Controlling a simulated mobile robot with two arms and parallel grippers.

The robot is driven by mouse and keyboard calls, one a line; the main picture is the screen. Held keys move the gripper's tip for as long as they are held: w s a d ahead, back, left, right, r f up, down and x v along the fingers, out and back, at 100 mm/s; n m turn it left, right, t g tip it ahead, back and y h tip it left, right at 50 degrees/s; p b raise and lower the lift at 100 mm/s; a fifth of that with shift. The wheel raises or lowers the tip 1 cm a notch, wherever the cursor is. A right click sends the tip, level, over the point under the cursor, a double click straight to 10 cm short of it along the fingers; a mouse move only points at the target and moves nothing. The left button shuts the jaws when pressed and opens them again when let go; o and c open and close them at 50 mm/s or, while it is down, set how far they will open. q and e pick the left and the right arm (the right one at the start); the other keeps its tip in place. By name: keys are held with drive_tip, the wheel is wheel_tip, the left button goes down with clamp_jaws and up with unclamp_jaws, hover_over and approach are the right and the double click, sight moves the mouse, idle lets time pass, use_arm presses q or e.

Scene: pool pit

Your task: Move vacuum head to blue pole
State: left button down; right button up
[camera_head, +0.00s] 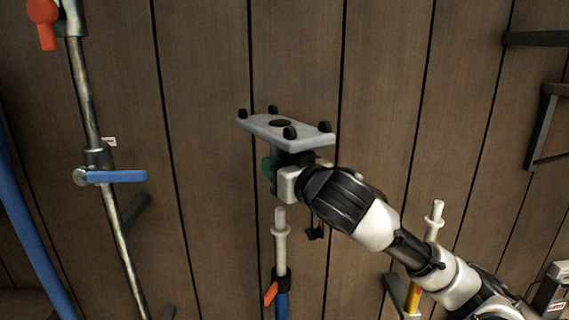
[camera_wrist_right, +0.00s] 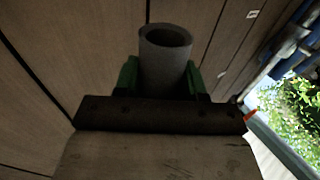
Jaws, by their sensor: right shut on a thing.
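The vacuum head (camera_head: 290,134) is a flat grey plate with black wheels, held up in the middle of the head view. My right gripper (camera_head: 276,170) is shut on its neck from below. In the right wrist view, the green fingers of my right gripper (camera_wrist_right: 161,80) stand on either side of a grey open tube (camera_wrist_right: 164,58). The blue pole (camera_head: 282,304) stands upright, with a white collared tip (camera_head: 281,240) and an orange clip. Its tip shows just below my gripper in the picture, apart from the vacuum head; the depth gap is unclear. My left gripper is out of view.
A yellow pole (camera_head: 414,297) with a white tip stands partly behind my right arm. Metal piping (camera_head: 89,110) with a blue-handled valve (camera_head: 115,177) and a red handle (camera_head: 46,35) runs along the left. Dark brackets (camera_head: 542,125) stick out of the wooden wall at right.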

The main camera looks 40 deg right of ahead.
sight(281, 209)
drive_tip(key=shift+f+b, duration=1.25)
drive_tip(key=shift+f, duration=0.15)
drive_tip(key=shift+r, duration=0.15)
drive_tip(key=shift+f, duration=0.35)
drive_tip(key=shift+f, duration=0.25)
drive_tip(key=shift+f+b, duration=0.2)
drive_tip(key=shift+b, duration=0.15)
drive_tip(key=shift+f, duration=0.2)
drive_tip(key=shift+f+b, duration=0.9)
drive_tip(key=shift+f, duration=0.05)
